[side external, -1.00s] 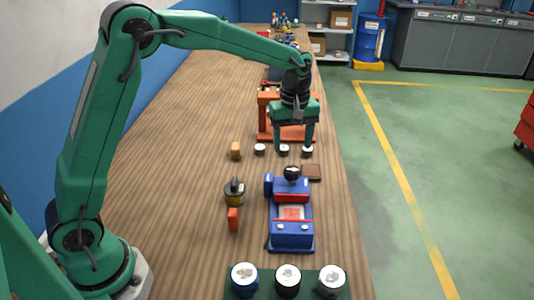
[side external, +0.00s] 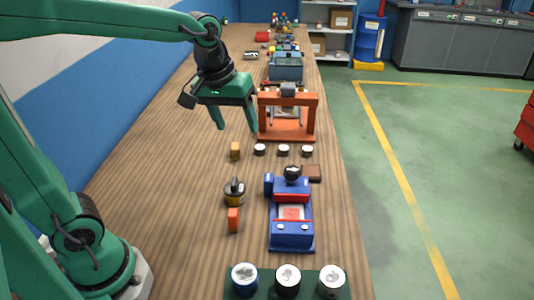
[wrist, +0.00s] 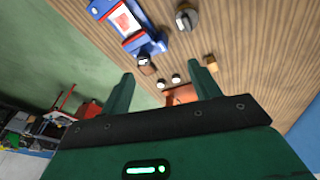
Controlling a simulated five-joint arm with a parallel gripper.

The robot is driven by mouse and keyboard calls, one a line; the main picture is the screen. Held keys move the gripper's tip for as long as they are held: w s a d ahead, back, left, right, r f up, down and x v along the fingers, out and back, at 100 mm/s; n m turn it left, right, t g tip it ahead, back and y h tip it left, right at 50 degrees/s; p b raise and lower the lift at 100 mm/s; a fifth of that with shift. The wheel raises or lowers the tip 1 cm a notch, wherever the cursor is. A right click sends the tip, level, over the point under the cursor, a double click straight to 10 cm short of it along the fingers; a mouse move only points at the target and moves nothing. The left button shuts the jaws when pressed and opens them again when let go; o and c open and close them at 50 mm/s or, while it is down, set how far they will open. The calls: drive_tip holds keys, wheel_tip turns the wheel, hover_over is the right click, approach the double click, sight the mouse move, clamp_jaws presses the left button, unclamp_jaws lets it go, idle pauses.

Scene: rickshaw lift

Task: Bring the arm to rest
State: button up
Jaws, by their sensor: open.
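My gripper (side external: 237,128) is open and empty in the side external view. It hangs above the wooden bench, to the left of the orange frame (side external: 287,98). Its two green fingers point down and stand apart, with nothing between them. The wrist view shows the same open fingers (wrist: 164,88). My arm reaches in from the left of the side view.
Small white-topped cylinders (side external: 283,150) line up before the frame. Bare wood lies left.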

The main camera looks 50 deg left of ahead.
drive_tip(key=s+a+f+m+t, duration=0.1)
drive_tip(key=s+m, duration=0.4)
drive_tip(key=s, duration=0.7)
drive_tip(key=shift+s+a+f+t, duration=0.25)
drive_tip(key=shift+t, duration=0.45)
